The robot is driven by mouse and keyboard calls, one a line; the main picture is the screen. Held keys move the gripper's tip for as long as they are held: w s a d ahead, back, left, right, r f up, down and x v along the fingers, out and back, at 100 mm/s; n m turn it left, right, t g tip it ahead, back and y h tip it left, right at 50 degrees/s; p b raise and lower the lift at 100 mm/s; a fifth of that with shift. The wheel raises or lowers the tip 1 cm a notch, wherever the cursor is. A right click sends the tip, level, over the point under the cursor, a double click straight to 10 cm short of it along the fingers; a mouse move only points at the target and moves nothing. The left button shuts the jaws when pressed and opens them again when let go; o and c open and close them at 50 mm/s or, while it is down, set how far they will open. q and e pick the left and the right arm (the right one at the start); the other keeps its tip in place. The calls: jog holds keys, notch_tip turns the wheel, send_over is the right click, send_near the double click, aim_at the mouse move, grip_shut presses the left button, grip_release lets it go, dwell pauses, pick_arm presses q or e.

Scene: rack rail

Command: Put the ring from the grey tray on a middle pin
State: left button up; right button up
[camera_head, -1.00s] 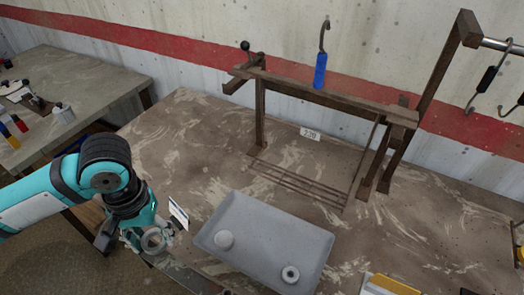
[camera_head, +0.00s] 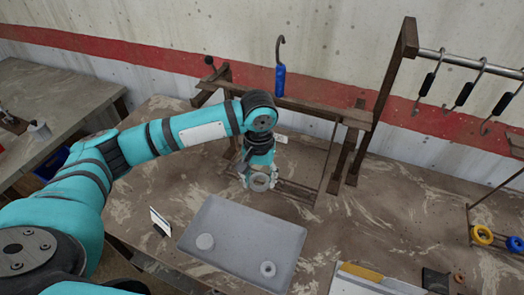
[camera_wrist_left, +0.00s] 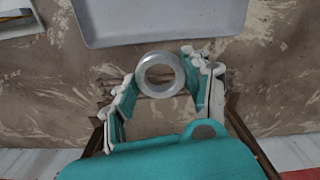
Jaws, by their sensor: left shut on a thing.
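My left gripper (camera_head: 259,178) is shut on a pale grey ring (camera_wrist_left: 140,75), which lies between its fingers in the left wrist view. In the head view it is held in front of the dark wooden frame (camera_head: 300,107), just beyond the far edge of the grey tray (camera_head: 236,231). Several thin rods (camera_head: 298,193) run low at the frame's base, partly hidden by the gripper. I cannot tell which part is a middle pin. My right gripper is not in view.
A blue-handled hook (camera_head: 280,80) stands up above the frame's top bar. More hooks (camera_head: 463,93) hang from a metal rail at the right. Blue and yellow rings (camera_head: 482,235) sit at the far right.

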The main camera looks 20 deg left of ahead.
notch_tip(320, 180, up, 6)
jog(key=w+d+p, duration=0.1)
jog(key=p, duration=0.3)
pick_arm(q)
jog(key=w+a+f+b, duration=0.1)
jog(key=w, duration=0.1)
jog(key=w+a+f+n+b, duration=0.1)
jog(key=w+a+f+b, duration=0.1)
jog(key=w, duration=0.1)
jog(key=w+a+f+n+b, duration=0.1)
jog(key=w+a+f, duration=0.1)
jog(key=shift+w+a, duration=0.2)
jog(key=w+f+b, duration=0.1)
jog(key=b, duration=0.2)
jog(key=shift+w, duration=0.15)
jog(key=shift+f, duration=0.25)
jog(key=shift+a+f, duration=0.1)
jog(key=shift+f, duration=0.3)
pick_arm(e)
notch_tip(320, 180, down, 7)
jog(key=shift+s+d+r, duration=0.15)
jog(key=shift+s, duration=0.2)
pick_arm(q)
jog(key=shift+f+p, duration=0.3)
jog(key=shift+f, duration=0.05)
jog(key=shift+f, duration=1.1)
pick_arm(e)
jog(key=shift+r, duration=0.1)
